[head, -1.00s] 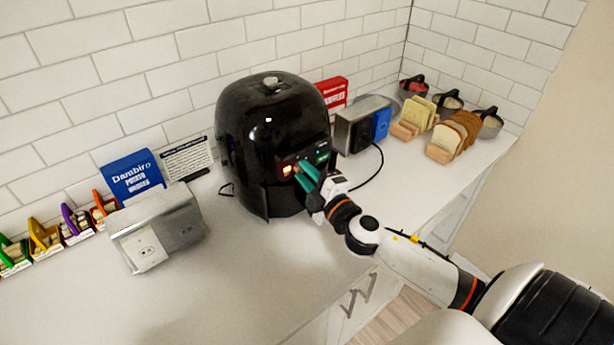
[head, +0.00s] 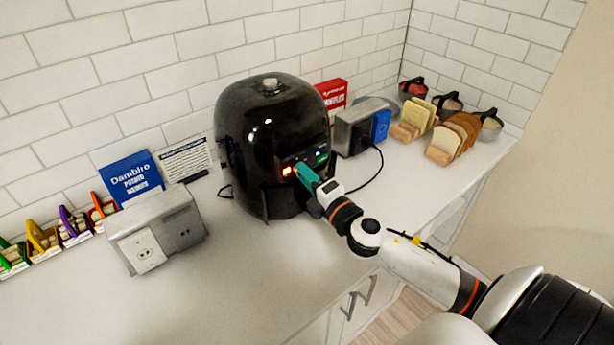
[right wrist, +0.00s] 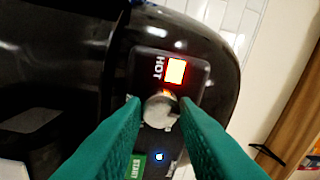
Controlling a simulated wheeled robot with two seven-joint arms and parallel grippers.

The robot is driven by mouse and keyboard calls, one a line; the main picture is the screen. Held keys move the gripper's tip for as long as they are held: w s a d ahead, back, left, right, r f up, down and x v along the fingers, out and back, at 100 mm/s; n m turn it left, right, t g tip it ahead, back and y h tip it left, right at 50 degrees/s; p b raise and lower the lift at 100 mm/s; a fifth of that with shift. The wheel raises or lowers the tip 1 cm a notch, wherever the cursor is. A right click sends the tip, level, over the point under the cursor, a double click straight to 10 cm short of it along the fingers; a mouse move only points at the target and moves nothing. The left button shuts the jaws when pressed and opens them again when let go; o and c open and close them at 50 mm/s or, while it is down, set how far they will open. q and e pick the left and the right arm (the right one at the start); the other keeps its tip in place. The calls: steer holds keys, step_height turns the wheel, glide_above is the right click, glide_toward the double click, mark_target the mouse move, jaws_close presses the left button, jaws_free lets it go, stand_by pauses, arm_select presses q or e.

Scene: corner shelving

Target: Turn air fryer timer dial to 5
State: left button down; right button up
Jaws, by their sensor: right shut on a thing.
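The air fryer (head: 262,120) is a glossy black rounded appliance on the counter, with a control panel on its front right. In the right wrist view its panel shows a lit orange-red square (right wrist: 176,70) beside the word HOT, a green START label and a small blue light. A silver round dial (right wrist: 160,110) sits between the teal fingertips of my right gripper (head: 303,171), which is shut on it. The fingers also show in the right wrist view (right wrist: 160,118). The dial's number setting cannot be read. My left gripper is not in view.
A metal outlet box (head: 180,232) stands left of the fryer. A silver toaster (head: 352,130) with a cord, bread slices on wooden racks (head: 450,150) and bowls are to the right. Blue and red boxes stand behind. The front left counter is clear.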

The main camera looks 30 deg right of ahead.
steer(key=o, duration=1)
steer(key=s+b, duration=0.4)
steer(key=s, duration=0.8)
steer(key=shift+d+f, duration=0.15)
steer(key=shift+f, duration=0.3)
